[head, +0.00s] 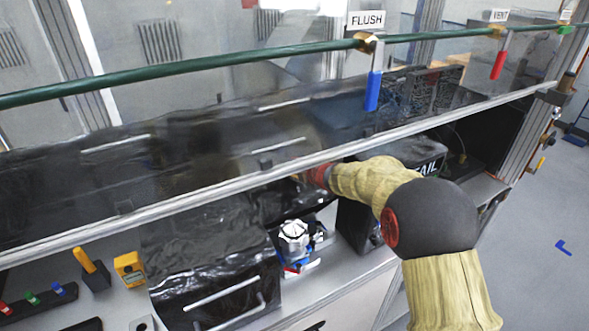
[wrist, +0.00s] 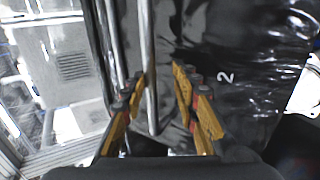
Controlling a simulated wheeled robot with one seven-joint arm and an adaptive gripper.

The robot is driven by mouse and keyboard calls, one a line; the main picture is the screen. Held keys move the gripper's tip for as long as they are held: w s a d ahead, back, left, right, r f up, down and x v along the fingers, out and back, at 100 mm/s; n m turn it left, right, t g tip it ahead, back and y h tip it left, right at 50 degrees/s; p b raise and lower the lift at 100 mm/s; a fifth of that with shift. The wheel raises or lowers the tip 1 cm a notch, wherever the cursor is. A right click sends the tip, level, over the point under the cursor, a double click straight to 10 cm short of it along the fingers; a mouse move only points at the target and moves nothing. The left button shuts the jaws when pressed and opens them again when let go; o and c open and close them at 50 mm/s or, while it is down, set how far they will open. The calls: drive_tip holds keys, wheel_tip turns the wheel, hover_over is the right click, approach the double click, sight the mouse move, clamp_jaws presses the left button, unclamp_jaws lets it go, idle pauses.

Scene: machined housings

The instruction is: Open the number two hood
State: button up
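The number two hood (wrist: 235,50) is a black, glossy, wrinkled-looking surface with a white "2" on it, on the right of the wrist view. A metal bar (wrist: 148,45) runs beside it, with another bar parallel on its left. My gripper (wrist: 157,76) is open, its yellow fingers on either side of the nearer bar in the picture. I cannot tell whether they touch it. In the head view my gripper (head: 306,180) is mostly hidden at the silver-edged clear panel. I cannot make out the "2" there.
A clear panel with a silver lower edge (head: 190,203) crosses the head view. A green pipe (head: 210,67) with a blue FLUSH lever (head: 373,91) and red VENT lever (head: 499,65) runs above. A black box with handle (head: 210,250) and a blue-white part (head: 295,240) stand in front.

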drive_tip(key=shift+s+d+f, duration=0.1)
drive_tip(key=shift+f, duration=0.05)
drive_tip(key=shift+s, duration=0.15)
drive_tip(key=v, duration=1.1)
drive_tip(key=shift+d+r, duration=0.2)
drive_tip(key=shift+r, duration=0.1)
drive_tip(key=shift+s, duration=0.15)
